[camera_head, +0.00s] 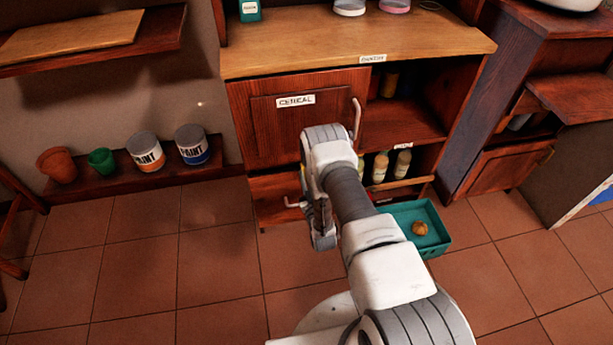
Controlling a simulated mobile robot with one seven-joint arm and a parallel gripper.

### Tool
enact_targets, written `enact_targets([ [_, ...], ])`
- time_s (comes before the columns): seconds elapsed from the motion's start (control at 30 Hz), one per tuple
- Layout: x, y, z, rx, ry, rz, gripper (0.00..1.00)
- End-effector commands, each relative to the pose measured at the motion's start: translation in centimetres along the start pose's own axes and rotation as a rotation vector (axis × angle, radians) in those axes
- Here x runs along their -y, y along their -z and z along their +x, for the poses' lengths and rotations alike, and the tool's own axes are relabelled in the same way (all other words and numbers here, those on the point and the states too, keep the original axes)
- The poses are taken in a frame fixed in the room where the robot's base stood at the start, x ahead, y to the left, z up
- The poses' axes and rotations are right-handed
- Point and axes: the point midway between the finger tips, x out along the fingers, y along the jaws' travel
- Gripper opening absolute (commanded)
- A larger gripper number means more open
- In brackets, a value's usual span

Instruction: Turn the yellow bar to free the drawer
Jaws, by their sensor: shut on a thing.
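The wooden drawer (270,190) sits low in the cabinet, under the door labelled CEREAL, and looks closed. A pale handle (295,204) shows on its front, left of my arm. My gripper (322,238) points down in front of the drawer's right part. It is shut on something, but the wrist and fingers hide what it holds. I cannot make out the yellow bar for certain; my arm covers the area right of the drawer handle.
The CEREAL door (300,118) is closed, with an upright handle (356,120). Open shelves with bottles (402,163) lie to its right. A teal tray (437,247) holding a round brown item stands on the floor beside my arm. Paint cans (146,152) stand left; floor there is clear.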

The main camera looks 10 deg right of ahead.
Motion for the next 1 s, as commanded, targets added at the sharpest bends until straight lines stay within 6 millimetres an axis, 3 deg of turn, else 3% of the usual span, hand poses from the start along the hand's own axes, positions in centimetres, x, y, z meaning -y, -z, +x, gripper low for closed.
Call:
enact_targets([
  [1.0,-0.44,0.42,0.13,-0.005,0.001,-0.962,0.00],
])
